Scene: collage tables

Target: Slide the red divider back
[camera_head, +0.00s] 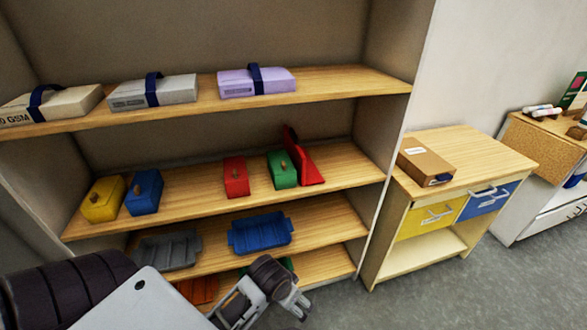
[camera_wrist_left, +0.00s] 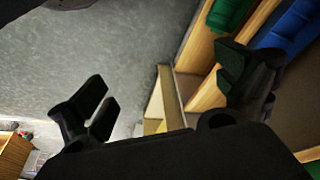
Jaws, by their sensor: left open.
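The red divider (camera_head: 308,166) stands upright on the middle shelf (camera_head: 340,165), with a tall back part and a low foot. It is at the right end of a row of boxes, right beside the green box (camera_head: 281,172), which hides part of it. My left gripper (camera_head: 277,300) is low in front of the shelves, well below the divider and apart from it. In the left wrist view the gripper (camera_wrist_left: 165,92) has its fingers spread wide with nothing between them. The divider does not show in that view. My right gripper is not in view.
A red box (camera_head: 236,178), blue box (camera_head: 143,192) and yellow box (camera_head: 104,200) share the shelf. Bare shelf lies right of the divider. A blue tray (camera_head: 260,233) and grey tray (camera_head: 167,252) sit below. A drawer cabinet (camera_head: 468,150) stands right.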

